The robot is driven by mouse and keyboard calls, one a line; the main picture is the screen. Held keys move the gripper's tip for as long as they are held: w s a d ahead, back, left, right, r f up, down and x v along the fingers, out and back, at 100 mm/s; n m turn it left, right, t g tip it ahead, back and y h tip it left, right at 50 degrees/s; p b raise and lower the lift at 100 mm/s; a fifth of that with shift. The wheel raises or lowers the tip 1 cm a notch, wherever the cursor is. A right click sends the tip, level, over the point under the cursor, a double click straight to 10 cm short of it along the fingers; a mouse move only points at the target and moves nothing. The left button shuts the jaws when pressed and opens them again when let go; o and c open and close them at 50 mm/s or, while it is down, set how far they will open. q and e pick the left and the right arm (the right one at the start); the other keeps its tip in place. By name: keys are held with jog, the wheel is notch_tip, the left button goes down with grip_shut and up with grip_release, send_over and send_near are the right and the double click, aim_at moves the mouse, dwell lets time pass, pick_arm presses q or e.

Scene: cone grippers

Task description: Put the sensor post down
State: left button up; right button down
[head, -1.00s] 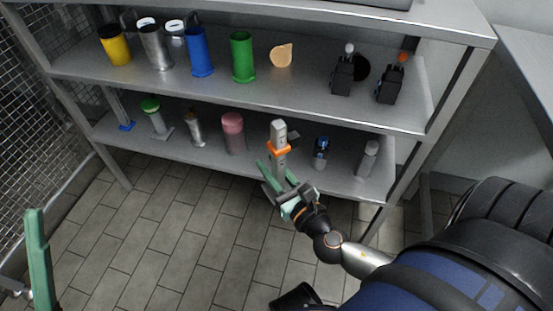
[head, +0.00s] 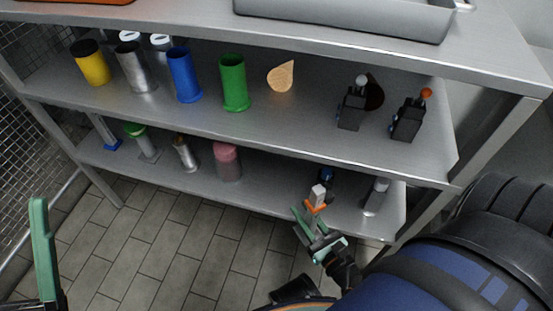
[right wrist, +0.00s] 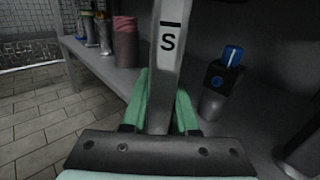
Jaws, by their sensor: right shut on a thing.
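The sensor post (head: 317,196) is a grey post with a pale top and an orange band. My right gripper (head: 308,223) is shut on it at the front of the lower shelf (head: 270,195), near the blue-topped item. In the right wrist view the post (right wrist: 168,60) stands between the green fingers (right wrist: 160,105) and bears a black letter S. Its lower end is hidden, so I cannot tell whether it touches anything. My left gripper (head: 42,250) shows only as a green finger at the left edge.
The lower shelf also holds a pink cylinder (head: 227,162), a blue-topped item (head: 327,178) and a grey bottle-like item (head: 376,196). The upper shelf (head: 290,120) overhangs it, with several cups and two black devices. Bare shelf shows right of the pink cylinder.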

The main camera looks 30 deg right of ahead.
jog(key=w+b, duration=0.1)
jog(key=w, duration=0.5)
jog(key=w+d+b, duration=0.1)
jog(key=w, duration=0.5)
jog(key=w+d+b, duration=0.1)
jog(key=w, duration=0.5)
jog(key=shift+w, duration=0.25)
notch_tip(320, 180, down, 4)
jog(key=b, duration=0.3)
jog(key=shift+r, duration=0.2)
pick_arm(q)
notch_tip(320, 180, down, 7)
jog(key=d, duration=0.1)
jog(key=shift+w+d+r+m, duration=0.2)
jog(key=shift+w+d+m, duration=0.1)
jog(key=shift+w, duration=0.15)
pick_arm(e)
jog(key=shift+r, duration=0.1)
pick_arm(q)
jog(key=shift+a, duration=0.1)
pick_arm(e)
jog(key=c, duration=0.7)
grip_release()
pick_arm(q)
jog(key=shift+s+a, duration=0.1)
pick_arm(e)
jog(key=shift+s, duration=0.1)
